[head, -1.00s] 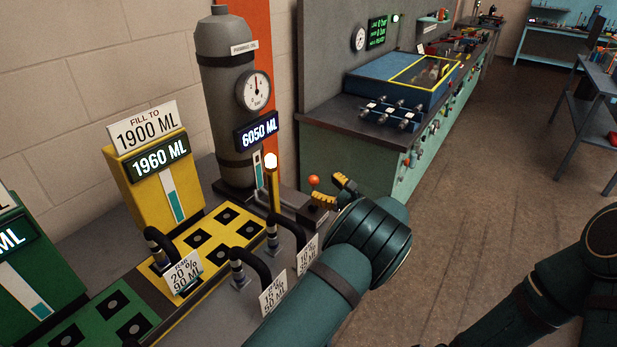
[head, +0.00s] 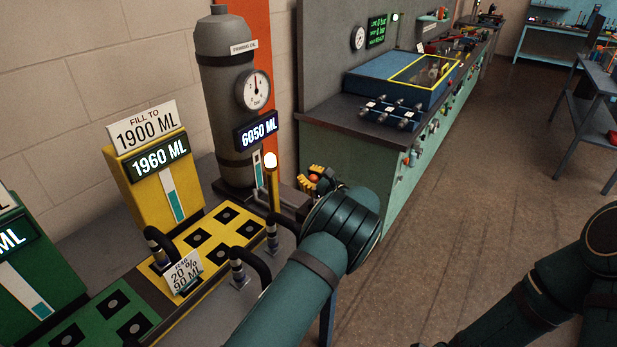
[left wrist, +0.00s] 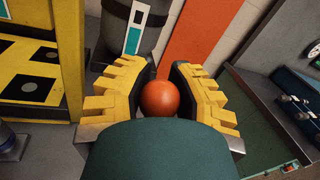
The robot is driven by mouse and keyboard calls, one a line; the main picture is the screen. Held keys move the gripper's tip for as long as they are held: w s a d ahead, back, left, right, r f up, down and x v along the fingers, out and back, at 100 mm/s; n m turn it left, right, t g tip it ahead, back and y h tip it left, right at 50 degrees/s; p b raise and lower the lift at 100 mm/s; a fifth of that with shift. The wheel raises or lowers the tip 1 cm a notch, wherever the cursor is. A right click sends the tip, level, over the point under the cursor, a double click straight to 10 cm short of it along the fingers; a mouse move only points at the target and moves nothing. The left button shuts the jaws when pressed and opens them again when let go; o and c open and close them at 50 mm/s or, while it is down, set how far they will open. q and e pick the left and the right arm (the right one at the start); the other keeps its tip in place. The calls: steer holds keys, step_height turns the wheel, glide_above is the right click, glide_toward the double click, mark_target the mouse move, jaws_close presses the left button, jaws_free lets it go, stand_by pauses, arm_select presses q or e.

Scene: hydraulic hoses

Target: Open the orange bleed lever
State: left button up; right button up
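The bleed lever's orange ball knob (left wrist: 168,97) sits between the two yellow fingers of my left gripper (left wrist: 163,92) in the left wrist view. Its dark pads stand on both sides of the ball; whether they touch it is hard to tell. In the head view the orange knob (head: 314,178) shows among the yellow fingers of the left gripper (head: 315,179), at the right of the tall grey cylinder (head: 228,100). The lever's stem is hidden. My right gripper is out of view; only my right arm shows at the lower right.
A gauge (head: 253,89) and a 6050 ML display (head: 257,130) are on the cylinder. A yellow tank (head: 148,180) reads 1960 ML. Black hoses (head: 255,262) stand close to my left arm. A green bench (head: 345,160) stands at the right, with open floor beside it.

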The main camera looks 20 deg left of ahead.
arm_select(q)
steer(key=shift+f, duration=0.1)
jaws_close()
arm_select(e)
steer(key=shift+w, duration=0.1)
arm_select(q)
steer(key=shift+s+d+f+t+y+b, duration=0.1)
steer(key=shift+d+t+y+b, duration=0.3)
steer(key=shift+b, duration=0.35)
steer(key=shift+s+d+f+m+t+y+b, duration=0.1)
steer(key=shift+s+d+m+t+y+b, duration=0.25)
steer(key=shift+d+t+y+b, duration=0.55)
steer(key=shift+s+d+f+m+t+y+b, duration=0.1)
steer(key=shift+s+d+m+t+y+b, duration=0.45)
steer(key=shift+b, duration=0.9)
steer(key=shift+s+d+f+m+t+y+b, duration=0.1)
steer(key=shift+d+t+y+b, duration=0.35)
steer(key=shift+d+y+b, duration=0.55)
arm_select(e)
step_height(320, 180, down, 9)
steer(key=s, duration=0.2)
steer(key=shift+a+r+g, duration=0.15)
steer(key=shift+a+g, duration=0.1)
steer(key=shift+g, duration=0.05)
arm_select(q)
steer(key=shift+d, duration=0.2)
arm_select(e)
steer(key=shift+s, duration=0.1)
